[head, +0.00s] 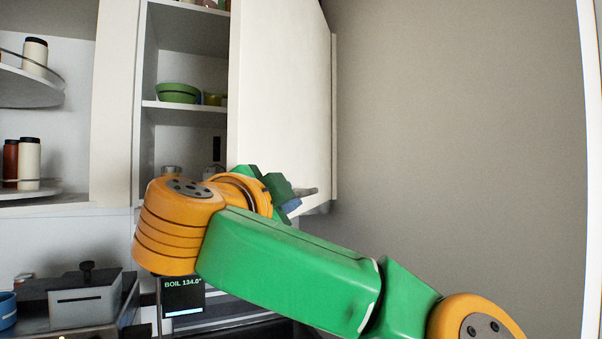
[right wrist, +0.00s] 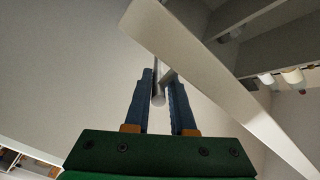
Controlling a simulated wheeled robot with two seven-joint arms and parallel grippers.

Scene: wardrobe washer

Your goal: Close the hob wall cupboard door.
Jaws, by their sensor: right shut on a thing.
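The hob wall cupboard door (head: 280,100) is a tall white panel standing open, swung outward at the right of the cupboard (head: 190,50). The cupboard's shelves show to the left of it. My right gripper (head: 290,204) is at the door's lower part, partly hidden by my own wrist. In the right wrist view, its blue fingers (right wrist: 161,84) are shut on the grey bar handle (right wrist: 159,98), which also shows in the head view (head: 307,191). My left gripper is not in view.
A green bowl (head: 178,93) sits on the cupboard shelf. Jars (head: 35,54) stand on round shelves at the left. Below are a grey lidded pot (head: 86,298) and a display reading BOIL (head: 183,296). The wall right of the door is bare.

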